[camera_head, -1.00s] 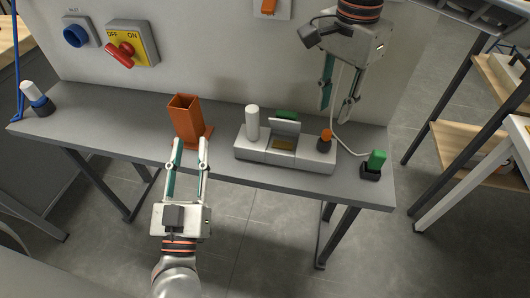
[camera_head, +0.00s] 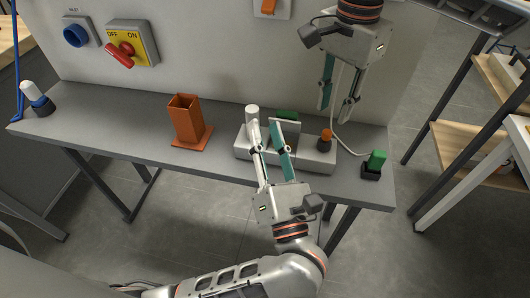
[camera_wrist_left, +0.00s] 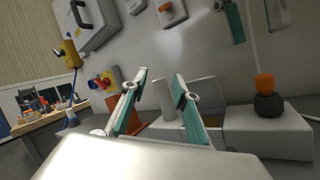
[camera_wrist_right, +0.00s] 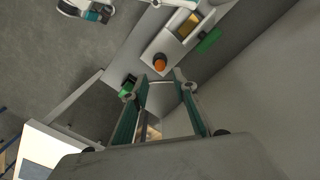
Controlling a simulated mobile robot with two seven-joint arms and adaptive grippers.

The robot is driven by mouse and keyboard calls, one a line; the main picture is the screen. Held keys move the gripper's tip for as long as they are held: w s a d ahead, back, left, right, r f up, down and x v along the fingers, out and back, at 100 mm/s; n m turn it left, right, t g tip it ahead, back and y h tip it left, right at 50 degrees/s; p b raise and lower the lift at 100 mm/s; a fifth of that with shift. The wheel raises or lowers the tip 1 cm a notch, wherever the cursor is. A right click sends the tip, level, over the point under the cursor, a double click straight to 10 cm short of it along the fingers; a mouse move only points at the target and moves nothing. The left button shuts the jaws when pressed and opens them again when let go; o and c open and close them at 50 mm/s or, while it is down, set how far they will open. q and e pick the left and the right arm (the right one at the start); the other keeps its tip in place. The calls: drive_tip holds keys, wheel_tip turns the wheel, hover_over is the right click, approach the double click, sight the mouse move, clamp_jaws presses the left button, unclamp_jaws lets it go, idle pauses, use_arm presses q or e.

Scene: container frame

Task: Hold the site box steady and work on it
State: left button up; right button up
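The site box (camera_head: 315,155) is a light grey box on the bench, with a white upright cylinder (camera_head: 252,113) at its left end and an orange-topped black knob (camera_head: 325,139) towards its right end. My left gripper (camera_head: 266,122) is open in front of the box's left part and partly hides the box's middle. In the left wrist view the white cylinder (camera_wrist_left: 165,97) shows between its fingers; contact cannot be told. My right gripper (camera_head: 334,112) is open, pointing down, above and behind the box's right end. The box also shows in the right wrist view (camera_wrist_right: 170,48).
An orange square holder (camera_head: 187,120) stands left of the box. A green-topped plug (camera_head: 376,160) with a white cable sits at the bench's right end. A white-and-blue connector (camera_head: 37,99) is at the far left. The wall carries a red switch (camera_head: 121,53) and blue inlet (camera_head: 75,36).

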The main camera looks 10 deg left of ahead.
sight(265, 153)
use_arm(q)
drive_tip(key=f+n+g, duration=0.1)
drive_tip(key=n, duration=0.1)
drive_tip(key=f+n+g, duration=0.1)
drive_tip(key=f+n, duration=0.1)
drive_tip(key=f+n+g, duration=0.1)
drive_tip(key=f+n, duration=0.1)
drive_tip(key=shift+w+a+n+g, duration=0.15)
drive_tip(key=shift+a+n+g, duration=0.1)
drive_tip(key=shift+n+g, duration=0.15)
drive_tip(key=shift+w+f+n+g, duration=0.1)
drive_tip(key=shift+f+n+g, duration=0.3)
drive_tip(key=shift+f+n, duration=0.15)
drive_tip(key=shift+x, duration=3.8)
drive_tip(key=shift+f, duration=0.15)
